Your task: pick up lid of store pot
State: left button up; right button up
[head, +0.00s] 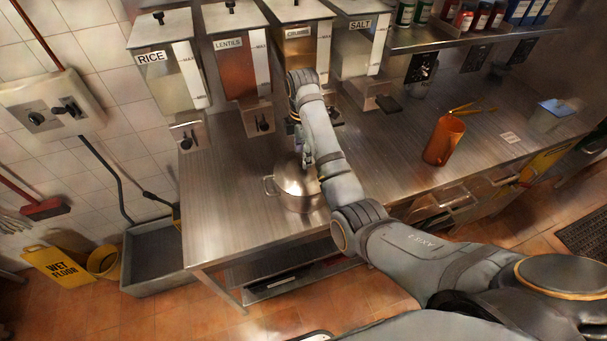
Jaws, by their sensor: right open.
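The store pot (299,203) is a shiny metal pot with a side handle, standing on the steel counter near its front edge. Its lid (296,179) appears to be on top, partly hidden behind my right arm. My right gripper (304,158) points down just above the lid, close to its middle. The gripper is open, but it is small and partly covered by my arm, so I cannot tell whether the fingers are around the lid's knob. My left gripper is not in view.
The steel counter (225,200) is clear left of the pot. Dispensers for rice (165,85), lentils (238,75), crumbs and salt (357,50) hang behind it. An orange container (443,140) stands to the right. A yellow wet-floor sign (58,266) and grey bin (150,255) are at left.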

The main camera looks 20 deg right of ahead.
jog(key=f, duration=0.1)
jog(key=f+b, duration=0.2)
jog(key=shift+s+d+f, duration=0.1)
jog(key=shift+s+f, duration=0.15)
jog(key=shift+f, duration=0.15)
jog(key=shift+w+f, duration=0.1)
jog(key=shift+f, duration=0.05)
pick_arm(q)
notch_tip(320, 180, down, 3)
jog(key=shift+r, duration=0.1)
pick_arm(e)
jog(key=shift+w, duration=0.1)
grip_shut()
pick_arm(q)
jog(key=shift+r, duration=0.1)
pick_arm(e)
jog(key=shift+r, duration=0.25)
